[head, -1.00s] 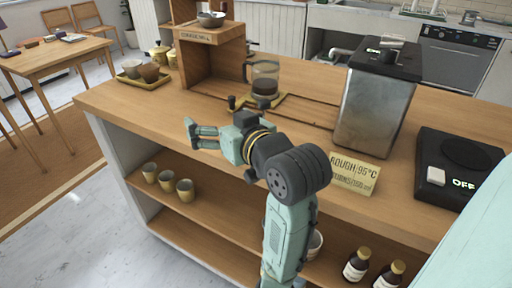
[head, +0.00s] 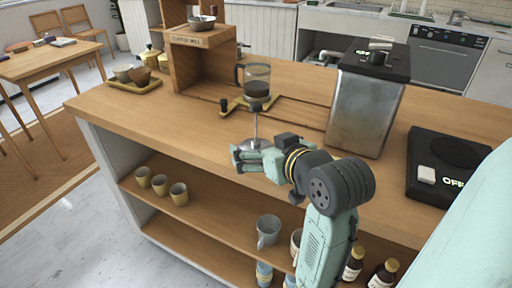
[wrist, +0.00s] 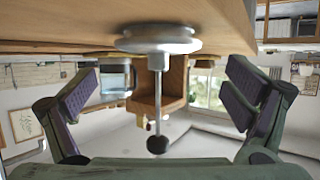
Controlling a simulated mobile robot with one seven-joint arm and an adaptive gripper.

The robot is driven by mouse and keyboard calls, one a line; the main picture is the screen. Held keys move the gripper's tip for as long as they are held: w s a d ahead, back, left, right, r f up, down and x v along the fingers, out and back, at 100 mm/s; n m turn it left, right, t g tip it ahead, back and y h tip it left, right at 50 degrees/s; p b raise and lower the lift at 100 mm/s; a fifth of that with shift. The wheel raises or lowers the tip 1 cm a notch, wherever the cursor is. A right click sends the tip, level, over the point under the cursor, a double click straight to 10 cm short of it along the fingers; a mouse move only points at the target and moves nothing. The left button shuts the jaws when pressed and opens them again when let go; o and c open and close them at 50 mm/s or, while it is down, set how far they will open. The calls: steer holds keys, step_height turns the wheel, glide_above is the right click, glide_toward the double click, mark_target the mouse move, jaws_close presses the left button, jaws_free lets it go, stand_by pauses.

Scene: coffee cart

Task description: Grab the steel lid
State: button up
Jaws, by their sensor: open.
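The steel lid (head: 256,143) is a round shiny disc with a thin upright rod and a black knob on top. It stands on the counter near the front edge. In the wrist view, which is upside down, the disc (wrist: 158,40) is at the top and its black knob hangs at the lower middle. My gripper (head: 240,159) is beside the lid at the counter's front edge, overlapping the disc's lower part in the head view. In the wrist view my gripper (wrist: 160,96) is open, its two fingers spread either side of the rod, apart from it.
A glass jug (head: 256,78) with dark contents stands behind the lid on a yellow base. A wooden stand (head: 186,65) is at the left and a steel machine (head: 362,112) at the right. Cups and bottles fill the lower shelves. The counter left of the lid is clear.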

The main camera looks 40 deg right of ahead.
mark_target(257, 142)
steer(key=x, duration=0.4)
steer(key=shift+w+d+r+p, duration=0.1)
steer(key=shift+d+r+p, duration=0.1)
steer(key=shift+p, duration=0.1)
steer(key=shift+c, duration=0.5)
steer(key=shift+f, duration=0.1)
steer(key=c, duration=1.9)
